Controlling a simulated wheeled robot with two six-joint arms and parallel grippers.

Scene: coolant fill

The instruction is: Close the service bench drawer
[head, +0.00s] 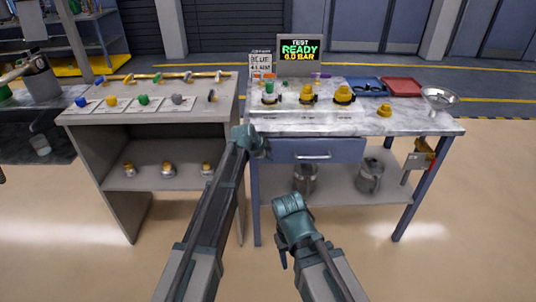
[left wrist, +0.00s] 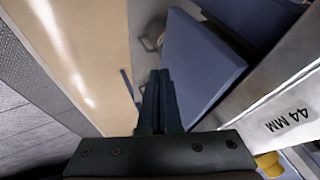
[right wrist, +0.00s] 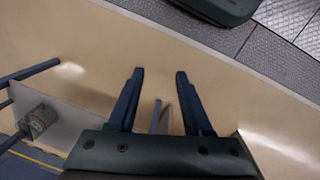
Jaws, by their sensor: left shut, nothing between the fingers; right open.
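The service bench drawer (head: 335,150) has a blue front with a silver handle (head: 313,155), below the marble top of the right bench. Its inside does not show, and I cannot tell how far it stands out. The blue drawer front (left wrist: 200,60) also shows large in the left wrist view, just right of my fingertips. My left gripper (head: 262,148) is shut and empty by the drawer's left end; I cannot tell whether it touches. My right gripper (head: 283,258) is open and empty, lower and in front of the bench; its spread fingers (right wrist: 160,76) show in the right wrist view.
The service bench top (head: 430,120) carries several yellow-topped fittings, a red tray (head: 403,86), a blue tray and a funnel (head: 440,98). Metal jugs (head: 370,176) stand on its lower shelf. A grey bench (head: 82,117) stands left. The floor at right is clear.

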